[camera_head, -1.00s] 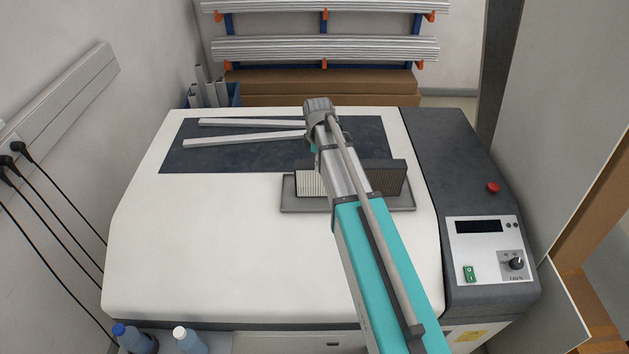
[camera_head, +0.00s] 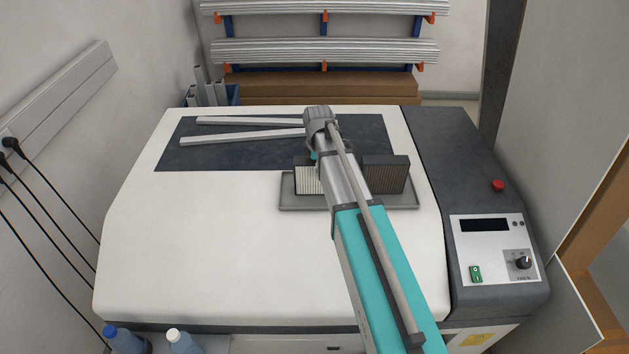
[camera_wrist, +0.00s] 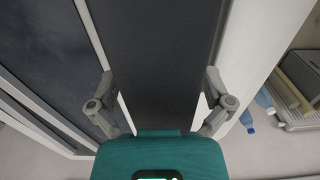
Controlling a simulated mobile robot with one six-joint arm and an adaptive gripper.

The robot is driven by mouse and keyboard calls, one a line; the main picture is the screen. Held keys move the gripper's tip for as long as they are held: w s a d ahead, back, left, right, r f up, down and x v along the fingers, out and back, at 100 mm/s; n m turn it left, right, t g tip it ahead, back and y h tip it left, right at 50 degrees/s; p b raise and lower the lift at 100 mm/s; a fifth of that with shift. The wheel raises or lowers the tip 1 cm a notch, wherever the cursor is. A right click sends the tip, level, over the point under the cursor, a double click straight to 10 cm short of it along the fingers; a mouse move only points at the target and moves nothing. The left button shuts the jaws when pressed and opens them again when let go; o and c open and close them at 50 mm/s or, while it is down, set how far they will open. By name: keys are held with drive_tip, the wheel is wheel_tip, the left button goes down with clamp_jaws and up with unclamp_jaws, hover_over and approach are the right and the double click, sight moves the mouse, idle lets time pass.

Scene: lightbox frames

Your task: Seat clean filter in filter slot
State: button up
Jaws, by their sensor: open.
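A pale pleated filter (camera_head: 308,181), by its light colour the clean one, stands at the left in a shallow grey tray (camera_head: 290,203) on the machine lid. A dark pleated filter (camera_head: 386,175) stands at the right of the tray. My arm crosses between them and hides the tray's middle. My gripper (camera_wrist: 159,98) is open in the wrist view, with its fingers wide apart. A broad dark grey surface (camera_wrist: 155,60) shows between the fingers; I cannot tell what it is or whether it touches them. In the head view my gripper is mostly hidden by the arm. I cannot make out the filter slot.
Two pale bars (camera_head: 250,122) lie on the dark panel behind the tray. The control panel (camera_head: 497,250) and red button (camera_head: 498,185) are at the right. Bottles (camera_head: 124,340) stand low at the front left. The lid's left front is clear.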

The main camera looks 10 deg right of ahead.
drive_tip(key=shift+f, duration=0.3)
idle(0.5)
drive_tip(key=c, duration=1.2)
